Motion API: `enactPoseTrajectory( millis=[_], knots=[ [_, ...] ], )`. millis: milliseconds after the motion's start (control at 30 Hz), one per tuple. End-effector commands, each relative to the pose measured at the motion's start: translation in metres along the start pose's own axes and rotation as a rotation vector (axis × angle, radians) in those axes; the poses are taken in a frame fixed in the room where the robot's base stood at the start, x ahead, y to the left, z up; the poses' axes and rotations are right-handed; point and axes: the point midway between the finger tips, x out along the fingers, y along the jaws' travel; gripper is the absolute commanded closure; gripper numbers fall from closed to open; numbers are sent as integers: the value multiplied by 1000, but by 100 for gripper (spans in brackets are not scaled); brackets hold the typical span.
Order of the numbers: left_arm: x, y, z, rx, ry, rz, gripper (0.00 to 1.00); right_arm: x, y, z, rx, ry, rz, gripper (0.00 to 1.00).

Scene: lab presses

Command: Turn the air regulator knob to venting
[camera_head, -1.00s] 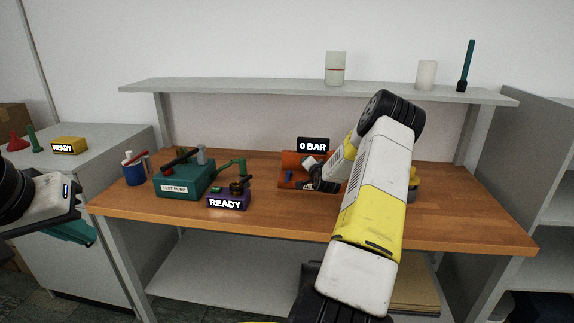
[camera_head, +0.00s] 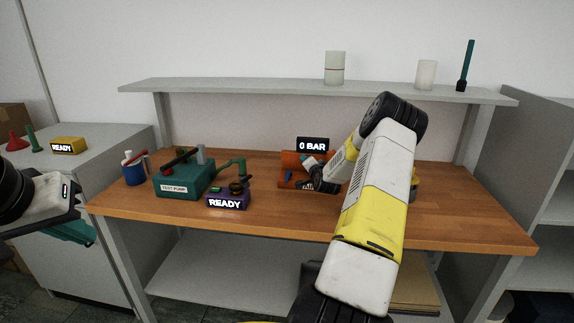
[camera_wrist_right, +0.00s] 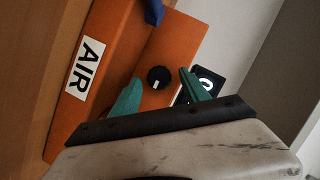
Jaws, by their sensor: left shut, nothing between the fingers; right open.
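The orange air regulator (camera_head: 289,158) stands on the bench with a "0 BAR" display (camera_head: 313,145) behind it. It fills much of the right wrist view, with an "AIR" label (camera_wrist_right: 85,68) and a round black knob (camera_wrist_right: 159,77) with a white mark. My right gripper (camera_wrist_right: 160,76) is open, its green fingers on either side of the knob in the picture. I see gaps on both sides and cannot tell how deep the fingers reach. In the head view my right wrist hides part of the regulator. My left gripper (camera_head: 84,226) is shut and empty at the far left.
A blue part (camera_wrist_right: 154,12) juts from the regulator. A green test pump (camera_head: 183,180), a purple "READY" box (camera_head: 229,200) and a blue cup (camera_head: 134,172) stand on the bench's left. A shelf (camera_head: 300,88) spans the back. The bench's front right is clear.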

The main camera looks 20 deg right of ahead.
Motion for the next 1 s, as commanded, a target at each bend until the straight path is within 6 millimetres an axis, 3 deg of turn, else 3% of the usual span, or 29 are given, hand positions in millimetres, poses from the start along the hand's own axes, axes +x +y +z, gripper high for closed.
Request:
enactPoseTrajectory(
  millis=[167, 600, 1000],
  knots=[
    [0, 0, 0, 0, 0, 0, 100, -8, 0, 0, -1, -1, 1, 46],
    [0, 0, 0, 0, 0, 0, 100, -73, 0, -1, 0, 1, 0, 46],
    [0, 0, 0, 0, 0, 0, 100, -78, 0, 0, 0, 0, 0, 46]
  ],
)
